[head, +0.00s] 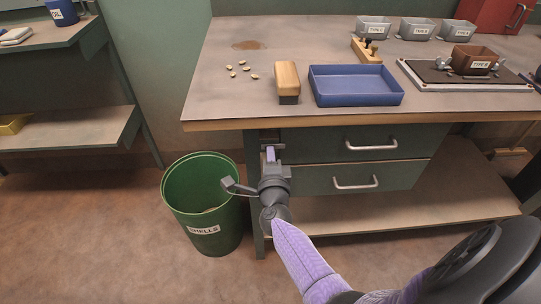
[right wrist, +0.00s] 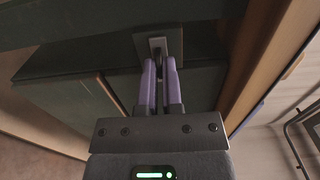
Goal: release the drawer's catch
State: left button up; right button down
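The workbench has two dark green drawers: an upper drawer (head: 320,145) and a lower drawer (head: 318,181), both closed, each with a pale bar handle. The catch (right wrist: 158,46) is a small grey plate with a dark lever, at the left end of the upper drawer under the bench top. My right gripper (head: 270,153) reaches up to it from below. In the right wrist view, its purple fingers (right wrist: 161,65) are close together on either side of the dark lever. They hide part of the lever and of the catch in the head view. My left gripper is not in view.
A green bucket (head: 180,205) labelled SHELLS stands on the floor just left of the gripper. On the bench top (head: 225,85) are a blue tray (head: 355,99), a wood-topped block (head: 287,78), several nuts and grey hoppers. A low shelf (head: 400,215) runs below the drawers.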

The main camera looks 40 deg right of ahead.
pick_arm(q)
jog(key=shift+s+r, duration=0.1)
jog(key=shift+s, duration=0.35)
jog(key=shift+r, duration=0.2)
pick_arm(e)
jog(key=shift+n, duration=0.3)
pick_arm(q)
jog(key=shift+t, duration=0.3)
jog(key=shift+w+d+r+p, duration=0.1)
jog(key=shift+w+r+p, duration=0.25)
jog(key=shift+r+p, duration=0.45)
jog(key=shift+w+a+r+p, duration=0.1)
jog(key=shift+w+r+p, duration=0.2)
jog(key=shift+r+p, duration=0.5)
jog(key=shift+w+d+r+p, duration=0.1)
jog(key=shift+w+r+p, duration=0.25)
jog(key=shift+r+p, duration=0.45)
pick_arm(e)
jog(key=shift+n, duration=8.5)
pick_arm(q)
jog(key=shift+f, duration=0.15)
pick_arm(e)
jog(key=shift+f, duration=0.1)
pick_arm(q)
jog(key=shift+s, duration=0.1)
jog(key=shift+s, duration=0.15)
pick_arm(e)
jog(key=c, duration=0.8)
grip_release()
